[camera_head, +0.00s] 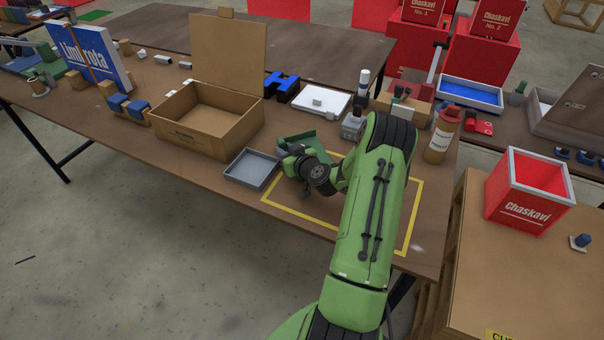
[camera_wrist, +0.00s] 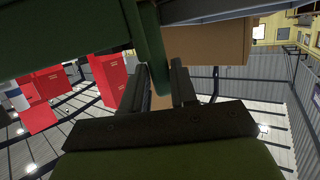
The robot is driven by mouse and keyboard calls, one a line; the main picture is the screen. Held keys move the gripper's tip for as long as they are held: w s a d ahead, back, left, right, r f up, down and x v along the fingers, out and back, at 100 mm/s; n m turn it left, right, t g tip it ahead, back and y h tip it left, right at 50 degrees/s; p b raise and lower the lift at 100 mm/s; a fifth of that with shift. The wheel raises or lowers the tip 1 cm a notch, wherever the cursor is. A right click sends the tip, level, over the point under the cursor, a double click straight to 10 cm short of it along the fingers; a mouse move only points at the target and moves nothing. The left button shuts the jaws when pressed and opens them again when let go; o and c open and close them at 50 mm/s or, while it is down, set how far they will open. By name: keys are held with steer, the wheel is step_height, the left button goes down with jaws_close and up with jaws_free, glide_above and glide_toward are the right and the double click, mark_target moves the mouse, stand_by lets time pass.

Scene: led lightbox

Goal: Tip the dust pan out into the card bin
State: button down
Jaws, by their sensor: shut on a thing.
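The green dust pan (camera_head: 303,136) shows in part in the head view, above the table just beyond my gripper (camera_head: 290,152). My gripper is shut on a green part that looks like the pan's handle. In the wrist view that part (camera_wrist: 154,62) runs between the fingers of my gripper (camera_wrist: 163,85). My wrist hides much of the pan, and I cannot see whether anything lies in it. The card bin looks to be the open cardboard box (camera_head: 163,133), left of my gripper, its flap upright at the back. The pan is apart from it.
A shallow grey tray (camera_head: 252,168) lies between the box and my gripper. A yellow outline (camera_head: 415,215) marks the table under my arm. A white flat device (camera_head: 320,102), blue block (camera_head: 282,86) and brown bottle (camera_head: 441,135) stand behind. A red bin (camera_head: 522,205) is at right.

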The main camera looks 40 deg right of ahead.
steer(key=shift+w+a, duration=0.1)
steer(key=shift+a, duration=0.25)
